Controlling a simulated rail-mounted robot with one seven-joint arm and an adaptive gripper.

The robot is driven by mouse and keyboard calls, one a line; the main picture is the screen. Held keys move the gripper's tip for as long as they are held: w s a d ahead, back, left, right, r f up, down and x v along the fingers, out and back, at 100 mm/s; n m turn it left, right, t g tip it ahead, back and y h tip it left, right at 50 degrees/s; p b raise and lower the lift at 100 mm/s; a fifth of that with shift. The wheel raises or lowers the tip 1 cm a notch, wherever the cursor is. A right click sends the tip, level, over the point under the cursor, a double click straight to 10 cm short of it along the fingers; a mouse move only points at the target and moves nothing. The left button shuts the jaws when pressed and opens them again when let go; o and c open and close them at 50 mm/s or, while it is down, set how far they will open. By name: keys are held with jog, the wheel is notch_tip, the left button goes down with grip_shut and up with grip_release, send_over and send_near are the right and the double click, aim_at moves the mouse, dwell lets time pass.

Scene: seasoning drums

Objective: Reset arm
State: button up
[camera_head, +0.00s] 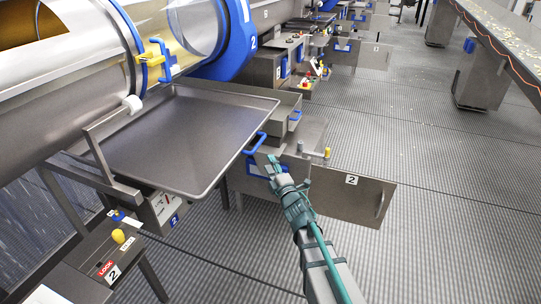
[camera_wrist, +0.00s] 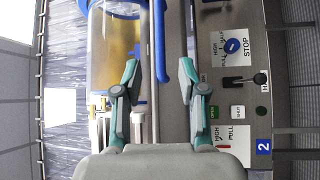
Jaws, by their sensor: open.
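My gripper (camera_head: 275,163) is at the end of my arm, right of the large grey tray (camera_head: 180,135) in the head view. It is close to a blue handle (camera_head: 255,143) by the tray's right edge; I cannot tell whether they touch. In the wrist view my gripper (camera_wrist: 158,72) has its two teal fingers apart, with nothing held between them. Behind the fingers there is a drum with a clear section (camera_wrist: 115,45) and a control panel (camera_wrist: 232,85) with a STOP label and a small black lever.
An open grey door marked 2 (camera_head: 340,190) stands right of my gripper. A steel drum (camera_head: 80,80) with a blue ring is at the left. A stand with a yellow knob (camera_head: 119,236) is at the lower left. The grated floor at the right is mostly clear.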

jog(key=s+d+f+m+g+h, duration=0.2)
jog(key=d+f+m+h, duration=0.15)
jog(key=f, duration=0.35)
jog(key=s+d+f+m+g+h, duration=0.2)
jog(key=d+f+m+g, duration=0.15)
jog(key=f, duration=0.35)
jog(key=s+d+f+m+g+h, duration=0.2)
jog(key=d+f+m, duration=0.1)
jog(key=f+m, duration=0.3)
jog(key=s+d+f+m+g+h, duration=0.15)
jog(key=s+f+g, duration=0.25)
jog(key=s+f, duration=0.4)
jog(key=s+d+f+m+g, duration=0.2)
jog(key=s+d+f+g, duration=0.1)
jog(key=s+f, duration=0.55)
jog(key=s+d+f+m+g, duration=0.1)
jog(key=s+f+g, duration=0.4)
jog(key=s, duration=1.2)
jog(key=s+d+f+m+g+y, duration=0.1)
jog(key=s+f+m+g, duration=0.2)
jog(key=s, duration=1.4)
jog(key=shift+d+f+g, duration=0.15)
jog(key=shift+f+g, duration=0.75)
jog(key=shift+g, duration=0.25)
